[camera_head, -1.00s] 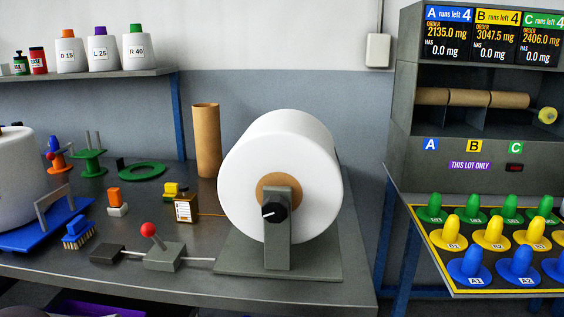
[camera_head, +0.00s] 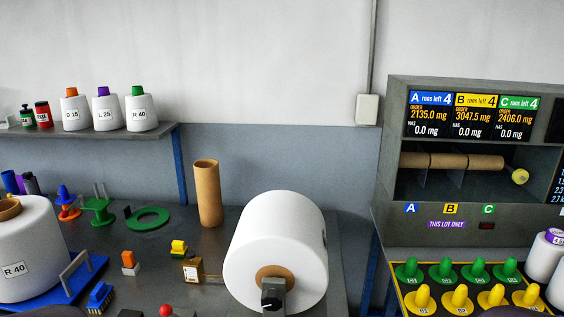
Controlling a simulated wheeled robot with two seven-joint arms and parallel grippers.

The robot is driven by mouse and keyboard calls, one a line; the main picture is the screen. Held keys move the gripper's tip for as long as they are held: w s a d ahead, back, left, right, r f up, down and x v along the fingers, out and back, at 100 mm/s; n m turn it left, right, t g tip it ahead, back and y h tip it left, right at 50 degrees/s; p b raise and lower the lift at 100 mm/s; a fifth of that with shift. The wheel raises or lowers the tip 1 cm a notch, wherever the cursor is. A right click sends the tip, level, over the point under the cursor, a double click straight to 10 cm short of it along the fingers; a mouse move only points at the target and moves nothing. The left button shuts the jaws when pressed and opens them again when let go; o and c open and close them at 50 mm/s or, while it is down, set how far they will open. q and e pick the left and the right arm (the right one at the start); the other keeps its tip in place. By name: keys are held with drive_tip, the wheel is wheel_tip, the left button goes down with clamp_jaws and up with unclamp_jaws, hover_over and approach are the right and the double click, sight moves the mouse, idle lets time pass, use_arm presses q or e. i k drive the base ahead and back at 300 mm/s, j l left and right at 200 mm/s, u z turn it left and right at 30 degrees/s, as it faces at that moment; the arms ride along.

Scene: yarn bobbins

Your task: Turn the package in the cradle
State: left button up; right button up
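A large white yarn package (camera_head: 278,240) with a brown core (camera_head: 272,276) lies on its side at the middle right of the bench, its core end facing me. A grey stand with a black knob (camera_head: 272,292) is in front of the core, and its lower part is cut off by the picture's bottom edge. Another white package (camera_head: 22,255), labelled R 40, stands upright at the left on a blue base (camera_head: 85,268) with a grey handle. Neither of my grippers is in view.
A brown tube (camera_head: 208,193) stands behind the middle package. A shelf (camera_head: 100,130) holds labelled cones. At right are a display rack (camera_head: 400,228) and coloured pegs.

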sight(280, 234)
drive_tip(key=i+l, duration=0.1)
drive_tip(key=l, duration=0.35)
drive_tip(key=i+l, duration=0.1)
drive_tip(key=l, duration=0.4)
drive_tip(key=i+l, duration=0.1)
drive_tip(key=l, duration=0.35)
